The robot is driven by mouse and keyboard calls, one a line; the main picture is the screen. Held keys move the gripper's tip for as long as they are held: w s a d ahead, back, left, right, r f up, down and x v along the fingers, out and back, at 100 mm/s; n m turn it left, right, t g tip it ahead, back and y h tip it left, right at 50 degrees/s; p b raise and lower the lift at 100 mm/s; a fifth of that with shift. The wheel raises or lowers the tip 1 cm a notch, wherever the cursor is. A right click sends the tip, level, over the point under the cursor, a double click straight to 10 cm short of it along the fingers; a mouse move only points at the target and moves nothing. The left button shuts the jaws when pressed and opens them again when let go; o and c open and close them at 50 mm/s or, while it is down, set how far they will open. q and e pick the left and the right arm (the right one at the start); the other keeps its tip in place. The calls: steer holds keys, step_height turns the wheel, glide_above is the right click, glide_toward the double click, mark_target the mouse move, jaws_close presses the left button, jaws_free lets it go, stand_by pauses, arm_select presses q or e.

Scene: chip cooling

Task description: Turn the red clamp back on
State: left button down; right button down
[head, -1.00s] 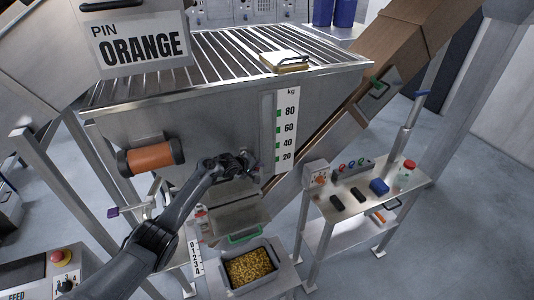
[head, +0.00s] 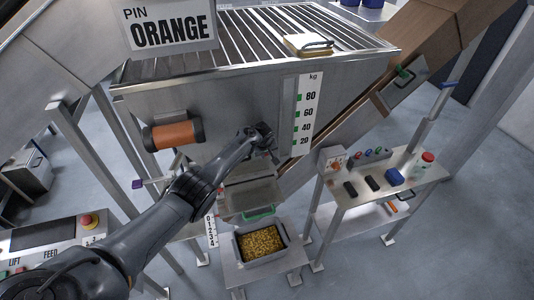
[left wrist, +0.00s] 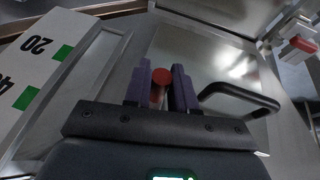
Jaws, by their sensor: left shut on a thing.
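In the left wrist view, the red clamp (left wrist: 160,79) shows as a red rounded end between the two purple fingers of my left gripper (left wrist: 161,72). The fingers are shut on it from both sides. In the head view my left gripper (head: 268,151) is at the lower front of the large metal hopper (head: 235,105), left of its kg scale (head: 308,110). The clamp is hidden there behind the gripper and wrist. My right gripper is not in view.
A black handle (left wrist: 240,92) stands close right of the fingers in the wrist view. Below the gripper are an open chute (head: 252,198) and a tray of yellow pieces (head: 261,241). An orange roller (head: 173,135) sticks out left; a side table (head: 385,180) stands right.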

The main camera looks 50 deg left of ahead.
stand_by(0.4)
arm_select(q)
steer(key=c, duration=1)
jaws_free()
steer(key=shift+a, duration=0.1)
steer(key=shift+p+v, duration=0.65)
steer(key=shift+v, duration=0.15)
steer(key=shift+p+v, duration=0.8)
steer(key=shift+v, duration=3.8)
